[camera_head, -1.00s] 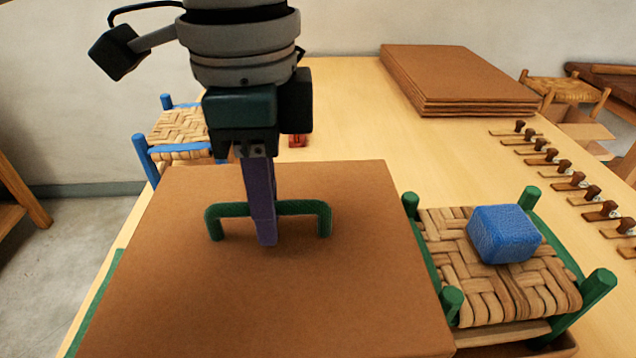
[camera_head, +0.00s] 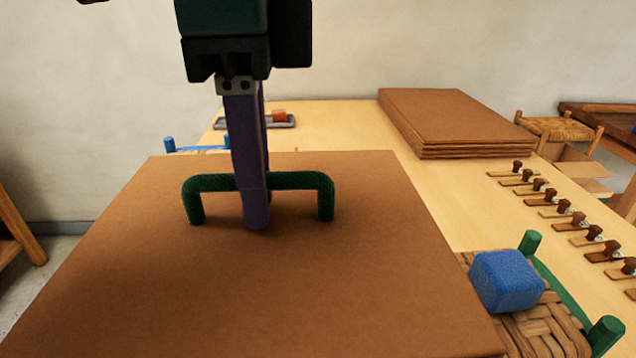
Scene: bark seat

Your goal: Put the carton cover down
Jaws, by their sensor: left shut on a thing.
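The carton cover (camera_head: 330,290) is a large flat brown board with a dark green handle (camera_head: 300,181) on top. My left gripper (camera_head: 257,215) points down with its purple fingers shut on the handle. The cover fills the lower left of the head view and hides most of what lies beneath it. It looks lifted above the table. My right gripper is out of view.
A woven stool seat (camera_head: 545,330) with green posts stands at the right, partly hidden by the cover, with a blue block (camera_head: 506,281) on it. A stack of brown boards (camera_head: 455,120) lies at the back. Several wooden-knobbed pieces (camera_head: 563,206) line the right side. A small tray (camera_head: 285,122) sits behind.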

